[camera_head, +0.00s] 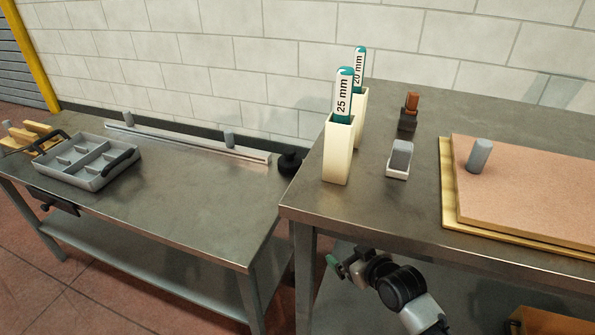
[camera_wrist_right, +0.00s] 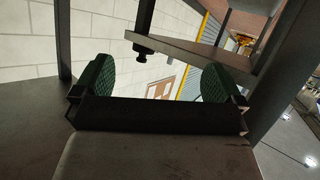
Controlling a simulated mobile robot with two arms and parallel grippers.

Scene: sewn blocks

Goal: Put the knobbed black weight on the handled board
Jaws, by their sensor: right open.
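The knobbed black weight (camera_head: 289,163) stands at the right end of the left bench, near the wall and the gap beside the right bench. A pinkish board (camera_head: 540,190) lies on a yellow board on the right bench. One grey upright post on it looks like a handle, so I take it for the handled board. My right gripper (camera_head: 335,266) is low in front of the right bench, below its top, far from both. Its green pads stand apart in the right wrist view (camera_wrist_right: 157,82), with nothing seen between them. My left gripper is out of view.
On the right bench stand two cream holders (camera_head: 339,150) with labelled size markers, a grey block in a holder (camera_head: 400,160) and a brown-topped stamp (camera_head: 409,112). The left bench (camera_head: 190,200) has a clear front, with a divided tray (camera_head: 88,165) and a metal rail (camera_head: 185,140).

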